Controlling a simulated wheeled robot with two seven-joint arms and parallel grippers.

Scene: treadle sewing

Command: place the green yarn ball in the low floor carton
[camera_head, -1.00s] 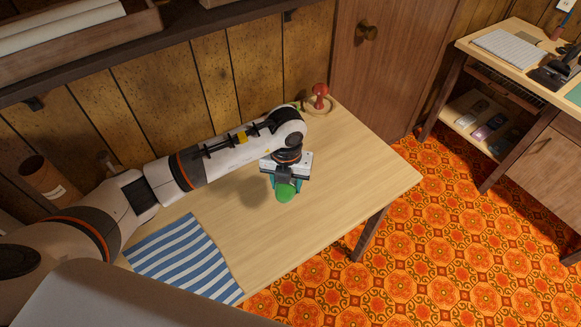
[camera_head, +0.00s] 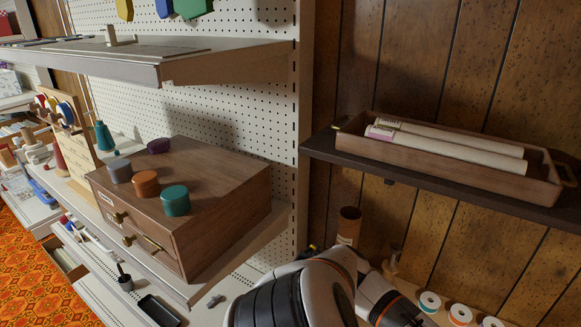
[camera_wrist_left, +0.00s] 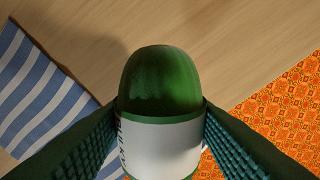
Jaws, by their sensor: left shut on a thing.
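The green yarn ball (camera_wrist_left: 160,82) has a white band with dark print around it and fills the middle of the left wrist view. My left gripper (camera_wrist_left: 160,118) is shut on it, with a teal ribbed finger pressed on each side. The ball is held over the pale wooden table (camera_wrist_left: 215,45). My left arm shows at the bottom of the head view, but its gripper is out of that picture. My right gripper is in neither current view. I see no low floor carton in either current view.
Striped cloth (camera_wrist_left: 38,85) lies left of the ball; orange patterned floor (camera_wrist_left: 275,115) shows beyond the table edge at right. The head view shows a wooden drawer box (camera_head: 222,205) with spools on a shelf, and a wall shelf tray (camera_head: 470,170) of rolls.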

